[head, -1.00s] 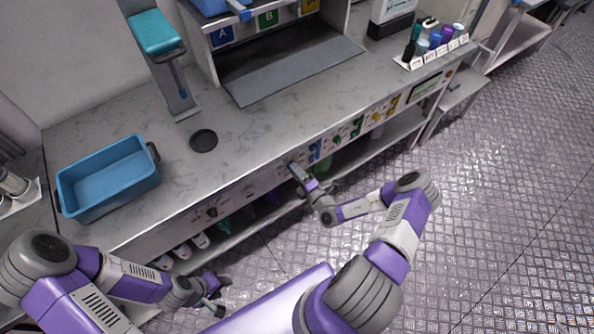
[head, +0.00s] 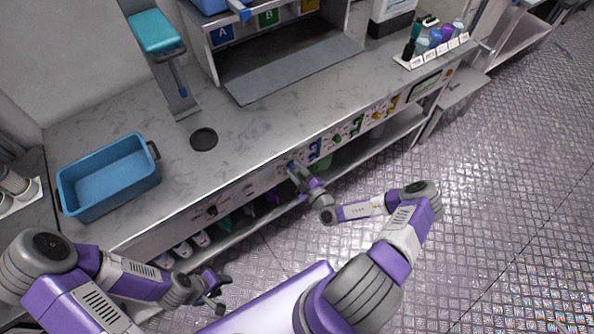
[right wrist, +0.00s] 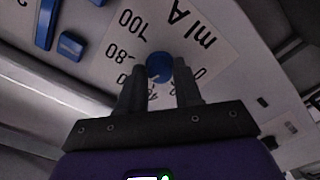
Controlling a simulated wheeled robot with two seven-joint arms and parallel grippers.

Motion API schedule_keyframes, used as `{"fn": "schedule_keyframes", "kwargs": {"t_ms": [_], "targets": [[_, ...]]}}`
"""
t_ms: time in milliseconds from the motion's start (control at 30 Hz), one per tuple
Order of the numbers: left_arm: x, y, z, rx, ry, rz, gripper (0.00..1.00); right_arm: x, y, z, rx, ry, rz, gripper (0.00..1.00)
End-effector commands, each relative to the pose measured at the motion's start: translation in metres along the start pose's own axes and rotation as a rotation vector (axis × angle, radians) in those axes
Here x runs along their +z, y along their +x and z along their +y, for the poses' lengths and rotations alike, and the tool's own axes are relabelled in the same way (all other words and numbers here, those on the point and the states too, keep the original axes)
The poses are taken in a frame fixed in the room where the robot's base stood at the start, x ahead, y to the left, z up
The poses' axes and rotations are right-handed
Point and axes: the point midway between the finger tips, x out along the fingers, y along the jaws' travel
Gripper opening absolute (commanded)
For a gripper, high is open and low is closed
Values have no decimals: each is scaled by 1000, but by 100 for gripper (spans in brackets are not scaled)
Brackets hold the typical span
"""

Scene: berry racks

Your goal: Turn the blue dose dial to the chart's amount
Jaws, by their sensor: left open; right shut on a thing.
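The blue dose dial (right wrist: 159,66) sits on a pale scale plate (right wrist: 130,50) marked "ml A", with 100 and 80 readable and other numbers partly covered. My right gripper (right wrist: 160,82) is shut on the dial, one finger on each side of it. In the head view my right gripper (head: 294,168) reaches the counter's front panel and hides the dial. The dial's pointer cannot be made out. My left gripper (head: 220,296) is open and empty, low in front of the counter. The chart cannot be picked out.
The front panel holds more coloured controls, including a blue one (head: 315,149) and a green one (head: 356,125). A blue tray (head: 108,176) stands on the counter at left. A rack of vials (head: 436,52) stands at the back right. The floor at right is clear.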

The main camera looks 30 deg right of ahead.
Motion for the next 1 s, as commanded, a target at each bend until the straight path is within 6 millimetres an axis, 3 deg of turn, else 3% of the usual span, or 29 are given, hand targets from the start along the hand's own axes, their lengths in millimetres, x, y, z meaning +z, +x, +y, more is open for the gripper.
{"fn": "schedule_keyframes", "kwargs": {"t_ms": [667, 700, 833, 1000], "targets": [[0, 0, 0, 0, 0, 0, 43, -2, 0, -2, -5, 61, 3, 4], [0, 0, 0, 0, 0, 0, 43, -2, 0, -2, -5, 61, 3, 38], [0, 0, 0, 0, 0, 0, 43, -1, 0, -1, -3, 60, 3, 58], [0, 0, 0, 0, 0, 0, 43, -1, 0, 0, -2, 59, 1, 59]]}}
